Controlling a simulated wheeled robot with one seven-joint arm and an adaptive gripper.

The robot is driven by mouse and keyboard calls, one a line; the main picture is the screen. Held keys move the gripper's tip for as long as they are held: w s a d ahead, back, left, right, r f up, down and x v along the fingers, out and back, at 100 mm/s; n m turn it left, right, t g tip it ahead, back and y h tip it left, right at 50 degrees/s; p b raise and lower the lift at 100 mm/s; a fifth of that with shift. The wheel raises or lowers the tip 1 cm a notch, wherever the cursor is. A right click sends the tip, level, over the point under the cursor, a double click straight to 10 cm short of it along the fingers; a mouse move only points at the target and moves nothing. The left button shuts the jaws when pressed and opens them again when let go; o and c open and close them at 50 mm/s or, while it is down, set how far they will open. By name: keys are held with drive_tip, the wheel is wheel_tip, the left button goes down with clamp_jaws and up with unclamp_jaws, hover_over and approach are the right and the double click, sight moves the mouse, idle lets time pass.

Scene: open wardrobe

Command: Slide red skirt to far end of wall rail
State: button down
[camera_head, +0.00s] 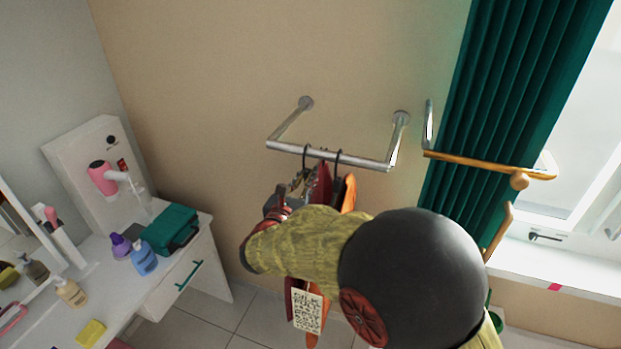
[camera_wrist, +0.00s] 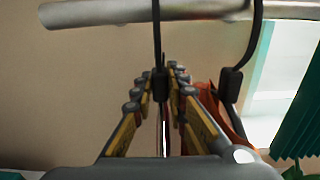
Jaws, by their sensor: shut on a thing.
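The chrome wall rail (camera_head: 360,161) stands out from the wall on two brackets, and its bar crosses the top of the wrist view (camera_wrist: 95,13). The red skirt (camera_head: 320,184) hangs from a black hanger hook on the rail, left of an orange garment (camera_head: 348,192) on a second hook. My gripper (camera_wrist: 165,80) is shut on the dark neck of the left hanger (camera_wrist: 157,35), just below the rail. In the head view my gripper (camera_head: 290,192) is beside the red skirt, and my arm hides most of both garments' lower parts.
The second hanger (camera_wrist: 238,75) is close on the right of my gripper. A wooden bar with a knob (camera_head: 490,165) is near the green curtain (camera_head: 500,85) and window on the right. A white desk (camera_head: 190,262) with a green case (camera_head: 170,229) stands at left.

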drive_tip(key=shift+w+a, duration=0.3)
drive_tip(key=shift+a, duration=0.6)
drive_tip(key=shift+w+a, duration=0.35)
drive_tip(key=shift+a, duration=0.5)
drive_tip(key=shift+w+a, duration=0.3)
drive_tip(key=shift+a, duration=0.6)
drive_tip(key=c, duration=1.7)
unclamp_jaws()
drive_tip(key=shift+f, duration=0.15)
drive_tip(key=v, duration=1.2)
